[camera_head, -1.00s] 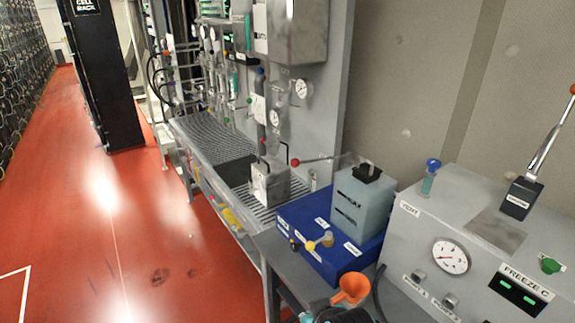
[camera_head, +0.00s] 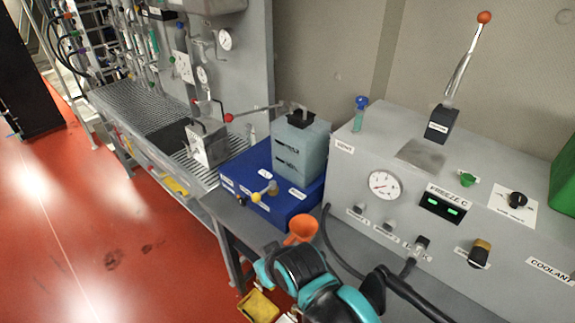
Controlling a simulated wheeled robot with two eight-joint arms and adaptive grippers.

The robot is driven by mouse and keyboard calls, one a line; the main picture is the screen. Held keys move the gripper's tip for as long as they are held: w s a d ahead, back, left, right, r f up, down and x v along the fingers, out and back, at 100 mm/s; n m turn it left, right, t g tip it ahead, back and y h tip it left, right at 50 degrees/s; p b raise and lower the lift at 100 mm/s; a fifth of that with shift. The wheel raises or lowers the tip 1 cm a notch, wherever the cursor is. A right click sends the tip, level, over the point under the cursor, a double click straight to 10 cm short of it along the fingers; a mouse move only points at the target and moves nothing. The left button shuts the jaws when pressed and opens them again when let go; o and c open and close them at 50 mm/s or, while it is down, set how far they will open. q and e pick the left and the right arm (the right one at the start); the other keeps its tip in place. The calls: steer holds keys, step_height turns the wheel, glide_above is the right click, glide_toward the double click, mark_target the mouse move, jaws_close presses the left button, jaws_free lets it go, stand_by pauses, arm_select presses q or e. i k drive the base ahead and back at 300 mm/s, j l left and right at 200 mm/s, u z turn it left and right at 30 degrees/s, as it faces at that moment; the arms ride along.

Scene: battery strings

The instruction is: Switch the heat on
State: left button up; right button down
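A grey machine casing (camera_head: 345,183) on the right bears the controls. On its sloped front are a round dial gauge (camera_head: 384,185), a panel labelled FREEZE C with a lit green display (camera_head: 443,205), and a green button (camera_head: 468,180). A black rotary knob (camera_head: 517,200) sits on a white plate, and a black and brass knob (camera_head: 480,253) sits lower down. I cannot read any label as heat. A lever with an orange ball (camera_head: 485,17) stands upright on top. A teal and black arm of mine shows at the bottom middle. No gripper fingertips show.
A blue box (camera_head: 288,205) with a grey-blue block (camera_head: 300,150) stands left of the casing. An orange funnel (camera_head: 301,230) is at the bench front. A black hose (camera_head: 340,255) runs along the casing's foot.

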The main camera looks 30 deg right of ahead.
mark_target(242, 201)
steer(key=i+j+z, duration=0.1)
steer(key=z, duration=0.35)
steer(key=i+j+z, duration=0.25)
steer(key=z, duration=0.25)
steer(key=i, duration=0.05)
